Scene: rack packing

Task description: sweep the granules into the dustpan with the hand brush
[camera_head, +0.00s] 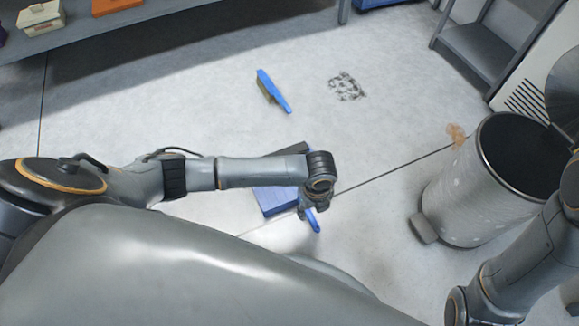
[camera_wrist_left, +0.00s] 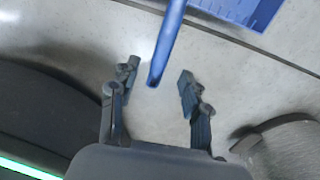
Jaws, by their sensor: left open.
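The hand brush (camera_head: 273,92), blue with dark bristles, lies on the floor in the upper middle of the head view. The granules (camera_head: 346,87) form a dark scattered patch on the floor to its right. The blue dustpan (camera_head: 272,200) lies on the floor, partly hidden behind my left arm. In the left wrist view its pan (camera_wrist_left: 233,8) and handle (camera_wrist_left: 168,45) show at the top. My left gripper (camera_head: 311,208) is open at the dustpan's handle. In the left wrist view the handle's end lies between the open fingers (camera_wrist_left: 158,88), with gaps on both sides.
A metal bin (camera_head: 463,190) with an open lid and pedal stands at the right. A brownish stain (camera_head: 457,134) marks the floor beside it. A grey shelf (camera_head: 190,8) runs along the top left. The floor around the brush and granules is clear.

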